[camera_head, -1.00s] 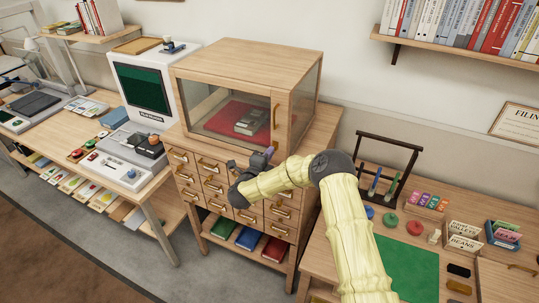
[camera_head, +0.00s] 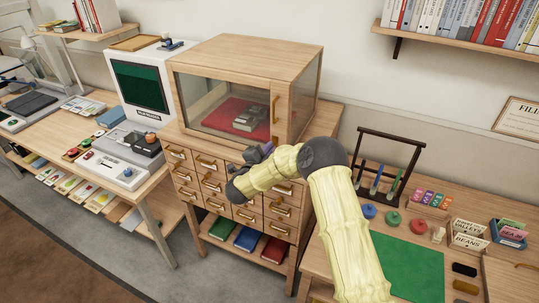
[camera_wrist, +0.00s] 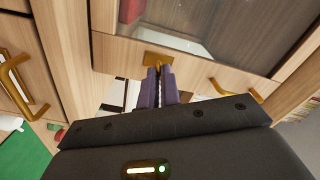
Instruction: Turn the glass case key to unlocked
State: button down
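The glass case (camera_head: 290,60) is a wooden cabinet with glass panes on top of a drawer unit. Its door has a long brass handle (camera_head: 276,112). My gripper (camera_head: 268,147) is at the case's lower front edge, below that handle. In the wrist view, my gripper's purple fingertips (camera_wrist: 160,70) lie close together with a narrow gap, right in front of a small brass plate (camera_wrist: 156,60) on the wood. The key itself is not distinct; the fingers cover that spot. I cannot tell whether they close on it.
A dark book lies on a red cloth (camera_head: 222,116) inside the case. Brass-handled drawers (camera_head: 184,177) are below. At right, a table holds a green mat (camera_head: 420,265), stamps and a dark pen rack (camera_head: 362,150).

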jog(key=n+b, duration=0.2)
jog(key=n, duration=0.4)
jog(key=n+b, duration=0.1)
jog(key=n, duration=0.5)
jog(key=shift+w+d+r+b, duration=0.1)
jog(key=shift+r+b, duration=0.1)
jog(key=shift+b, duration=0.15)
jog(key=shift+n, duration=0.3)
jog(key=c, duration=1.6)
grip_release()
jog(key=shift+w+f, duration=0.1)
jog(key=shift+f, duration=0.05)
